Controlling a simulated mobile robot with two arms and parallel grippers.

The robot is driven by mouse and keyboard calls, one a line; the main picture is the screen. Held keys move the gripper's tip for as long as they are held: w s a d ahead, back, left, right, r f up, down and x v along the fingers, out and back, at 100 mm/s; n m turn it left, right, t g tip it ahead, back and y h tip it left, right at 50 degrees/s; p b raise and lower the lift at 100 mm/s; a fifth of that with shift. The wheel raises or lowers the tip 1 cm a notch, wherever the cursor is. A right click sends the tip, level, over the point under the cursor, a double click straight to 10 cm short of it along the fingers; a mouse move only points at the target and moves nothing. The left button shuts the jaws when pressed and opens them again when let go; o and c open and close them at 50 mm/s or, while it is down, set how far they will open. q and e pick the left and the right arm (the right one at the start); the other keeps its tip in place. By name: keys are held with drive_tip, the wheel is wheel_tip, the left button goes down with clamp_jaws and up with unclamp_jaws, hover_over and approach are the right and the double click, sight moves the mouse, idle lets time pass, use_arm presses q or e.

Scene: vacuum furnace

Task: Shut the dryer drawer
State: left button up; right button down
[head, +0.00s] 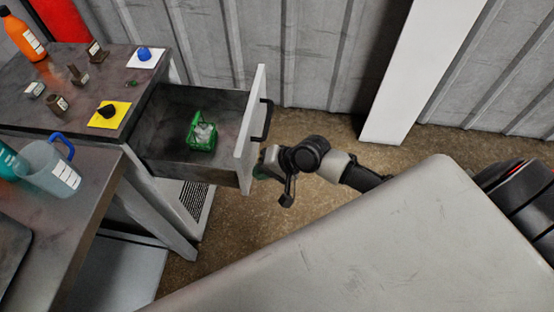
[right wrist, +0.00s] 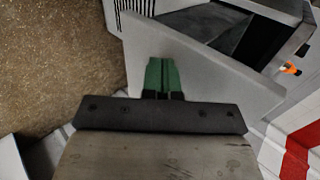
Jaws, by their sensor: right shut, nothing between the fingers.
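The dryer drawer (head: 165,150) stands pulled out to the right from the cabinet in the head view. Its light grey front panel (head: 248,135) carries a dark handle (head: 266,121) on the outer face. The panel also shows in the right wrist view (right wrist: 205,72). My right gripper (head: 260,173) is shut and empty, at the outer side of the panel, below the handle. Its green fingertips (right wrist: 162,75) overlap the panel in the right wrist view; I cannot tell whether they touch it. My left gripper is not in view.
A green basket (head: 203,144) with pale contents sits inside the drawer. The cabinet top holds an orange bottle (head: 24,36), a yellow mat (head: 98,115) and several small items. A clear jug (head: 48,170) stands on the nearer table. Bare floor lies right of the drawer.

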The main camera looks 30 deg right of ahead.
drive_tip(key=shift+w+a, duration=0.4)
drive_tip(key=shift+a, duration=0.15)
